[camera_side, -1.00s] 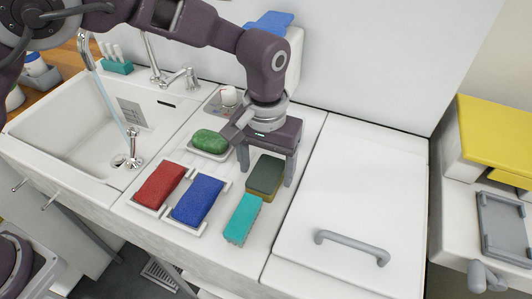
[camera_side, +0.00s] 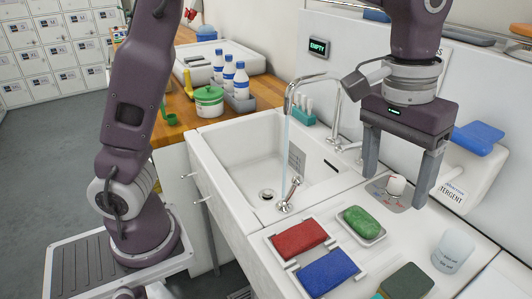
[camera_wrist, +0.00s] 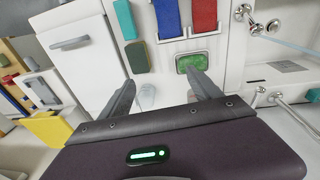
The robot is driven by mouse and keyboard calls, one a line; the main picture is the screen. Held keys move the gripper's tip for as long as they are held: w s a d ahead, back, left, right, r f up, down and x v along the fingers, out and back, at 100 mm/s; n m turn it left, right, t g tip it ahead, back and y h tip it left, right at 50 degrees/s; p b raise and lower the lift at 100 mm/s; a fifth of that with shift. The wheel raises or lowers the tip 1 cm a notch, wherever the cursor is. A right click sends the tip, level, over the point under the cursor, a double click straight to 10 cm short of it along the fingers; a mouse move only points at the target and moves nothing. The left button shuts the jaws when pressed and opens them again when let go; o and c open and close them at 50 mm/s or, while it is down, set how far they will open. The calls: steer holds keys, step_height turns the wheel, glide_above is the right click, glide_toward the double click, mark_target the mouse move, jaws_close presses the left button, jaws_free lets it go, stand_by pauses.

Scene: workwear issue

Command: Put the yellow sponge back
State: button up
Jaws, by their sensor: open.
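The yellow sponge has a dark green scouring top with a thin yellow edge showing below it. It lies on the white counter at the lower right of the side view (camera_side: 407,281) and left of centre in the wrist view (camera_wrist: 138,57). In the side view it is partly cut off by the bottom edge. My gripper (camera_side: 395,190) is open and empty, fingers pointing down above the back of the counter, apart from the sponge. Its spread fingers also show in the wrist view (camera_wrist: 163,82), with the sponge beyond them.
A green soap (camera_side: 362,222) lies in a white dish. Red (camera_side: 300,238) and blue (camera_side: 329,272) sponges lie in holders. A turquoise sponge (camera_wrist: 125,20) lies near the yellow one. A clear cup (camera_side: 453,250) stands right of my gripper. The sink's tap (camera_side: 300,85) runs at left.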

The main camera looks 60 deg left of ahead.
steer(key=s+a+r+t, duration=0.2)
steer(key=s+a+r, duration=0.3)
steer(key=s+a, duration=0.45)
steer(key=s+a+f+t, duration=0.1)
steer(key=s+a+f, duration=0.1)
steer(key=s, duration=0.3)
steer(key=s+a+f+t+y, duration=0.1)
steer(key=s+a+f, duration=0.1)
steer(key=s+a, duration=0.3)
steer(key=shift+s+a+f+t, duration=0.15)
steer(key=shift+s+a+t, duration=0.15)
steer(key=shift+s, duration=0.5)
steer(key=shift+d, duration=0.1)
